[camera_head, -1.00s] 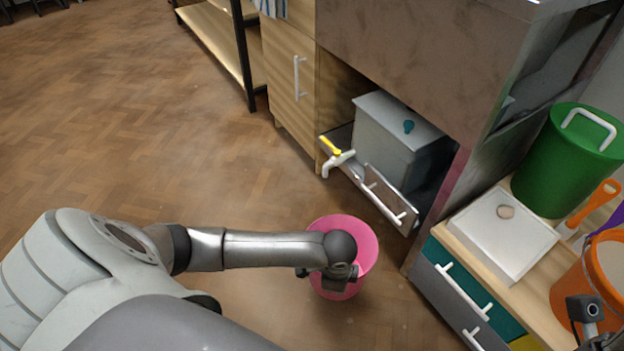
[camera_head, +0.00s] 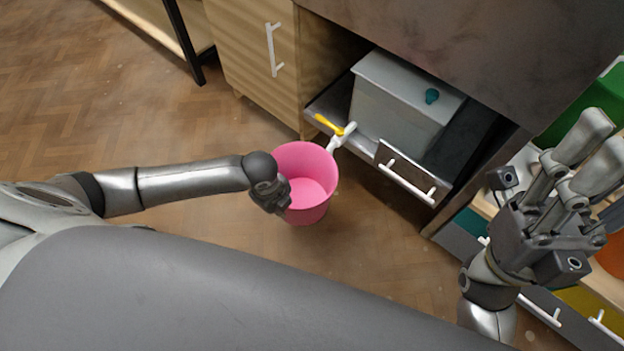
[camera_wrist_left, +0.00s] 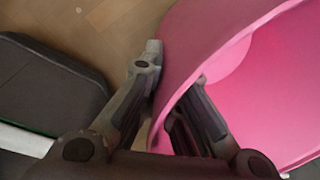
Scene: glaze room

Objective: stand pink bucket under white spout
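The pink bucket (camera_head: 311,210) is upright near the middle of the head view, its mouth facing up and empty. The white spout (camera_head: 336,142), with a yellow handle (camera_head: 327,124), sticks out from the grey tank at the bucket's upper right. Its tip meets the bucket's far rim in the picture; whether it is over the mouth I cannot tell. My left gripper (camera_head: 278,198) is shut on the bucket's left wall; in the left wrist view the fingers (camera_wrist_left: 172,95) straddle the pink wall. Whether the bucket touches the floor is unclear. My right gripper (camera_head: 602,150) is open and empty at the right.
The grey tank (camera_head: 392,105) with a teal knob stands in an opening under the counter. A drawer front with a white handle (camera_head: 408,183) juts out right of the spout. Wooden cabinets stand behind. A green bin (camera_head: 580,120) is partly hidden at right. Floor to the left is clear.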

